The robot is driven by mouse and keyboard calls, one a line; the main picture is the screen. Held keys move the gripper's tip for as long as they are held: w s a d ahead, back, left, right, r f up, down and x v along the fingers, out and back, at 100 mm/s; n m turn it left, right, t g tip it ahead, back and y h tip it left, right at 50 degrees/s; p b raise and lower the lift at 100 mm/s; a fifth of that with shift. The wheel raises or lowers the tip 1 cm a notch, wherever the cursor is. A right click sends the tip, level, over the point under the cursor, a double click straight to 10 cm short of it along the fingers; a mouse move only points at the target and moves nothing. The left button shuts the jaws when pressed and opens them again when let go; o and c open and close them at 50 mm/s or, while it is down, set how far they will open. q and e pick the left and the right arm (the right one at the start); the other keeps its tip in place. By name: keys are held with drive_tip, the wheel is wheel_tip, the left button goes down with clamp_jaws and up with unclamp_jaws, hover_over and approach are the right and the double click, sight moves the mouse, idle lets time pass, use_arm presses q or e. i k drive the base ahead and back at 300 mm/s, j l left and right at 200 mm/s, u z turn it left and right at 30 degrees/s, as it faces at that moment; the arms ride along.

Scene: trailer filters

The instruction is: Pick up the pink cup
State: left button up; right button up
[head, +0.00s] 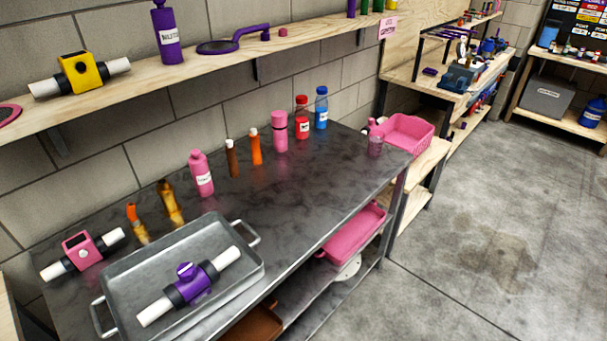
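A small pinkish-purple cup-like item (375,147) stands at the far right end of the dark metal table (300,190). It looks partly see-through, and a pink bottle top shows just behind it. A taller pink cylinder (280,132) with a darker band stands further left at the back of the table and may be a tumbler. I cannot tell for certain which is the pink cup. Neither of my grippers is in view.
A row of bottles, including a pink one (201,173), a red one (302,118) and a blue one (321,108), lines the table's back. A grey metal tray (190,244) holds a purple filter (190,282). A pink basket (408,133) is beyond the right end. The table's centre is clear.

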sight(376, 142)
drive_tip(key=l+u, duration=0.1)
drive_tip(key=u, duration=0.45)
drive_tip(key=i+l+u, duration=0.3)
drive_tip(key=l, duration=0.35)
drive_tip(key=l+u, duration=0.3)
drive_tip(key=l, duration=0.3)
drive_tip(key=l+u, duration=0.25)
drive_tip(key=l, duration=0.45)
drive_tip(key=i, duration=0.05)
